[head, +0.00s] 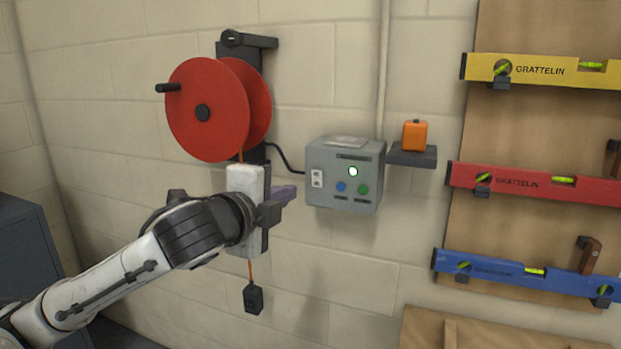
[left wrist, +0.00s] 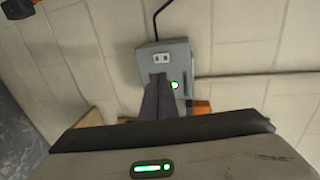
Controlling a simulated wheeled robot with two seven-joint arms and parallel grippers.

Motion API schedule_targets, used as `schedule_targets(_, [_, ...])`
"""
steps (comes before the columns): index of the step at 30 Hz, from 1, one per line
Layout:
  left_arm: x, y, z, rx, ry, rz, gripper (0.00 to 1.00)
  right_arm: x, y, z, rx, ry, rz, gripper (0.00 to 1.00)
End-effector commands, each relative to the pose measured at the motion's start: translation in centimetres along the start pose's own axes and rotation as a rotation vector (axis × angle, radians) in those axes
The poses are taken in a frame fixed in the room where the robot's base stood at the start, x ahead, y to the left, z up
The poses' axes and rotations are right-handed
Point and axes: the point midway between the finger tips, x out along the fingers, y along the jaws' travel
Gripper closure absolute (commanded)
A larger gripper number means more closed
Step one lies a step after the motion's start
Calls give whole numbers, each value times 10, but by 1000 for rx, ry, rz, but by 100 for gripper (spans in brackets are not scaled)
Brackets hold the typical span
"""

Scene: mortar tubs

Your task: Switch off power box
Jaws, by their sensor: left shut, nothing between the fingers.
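The power box (head: 319,161) is a grey box on the block wall. Its front has a lit green-white lamp (head: 353,171), a blue button (head: 341,187), a green button (head: 363,189) and a socket plate (head: 317,178). My left gripper (head: 291,193) is shut and empty, just left of the box, with a visible gap in the head view. In the left wrist view the shut fingers (left wrist: 159,82) overlap the lower part of the box (left wrist: 172,51) and hide both buttons. The lit lamp (left wrist: 174,86) shows beside the fingers. My right gripper is not in view.
A red cable reel (head: 205,110) hangs on the wall behind my left arm, with an orange cord and black plug (head: 253,299) below. An orange object (head: 415,135) stands on a small shelf (head: 412,155) right of the box. Spirit levels hang on a wooden board (head: 520,125).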

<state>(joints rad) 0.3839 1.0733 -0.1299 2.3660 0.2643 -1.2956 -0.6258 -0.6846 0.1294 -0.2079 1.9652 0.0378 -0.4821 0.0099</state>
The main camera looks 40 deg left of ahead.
Motion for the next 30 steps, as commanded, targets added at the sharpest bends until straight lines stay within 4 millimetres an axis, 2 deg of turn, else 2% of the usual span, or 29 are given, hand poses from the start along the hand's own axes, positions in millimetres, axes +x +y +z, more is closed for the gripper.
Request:
schedule_targets(13, [92,-1,0,-3,-1,0,100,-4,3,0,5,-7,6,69])
schedule_targets(15, [102,-7,0,-3,0,-1,100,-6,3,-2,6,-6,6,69])
schedule_targets(21, [122,-12,0,-1,0,-1,100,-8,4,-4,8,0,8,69])
schedule_targets(30, [126,-12,-1,2,1,0,100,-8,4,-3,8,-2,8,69])
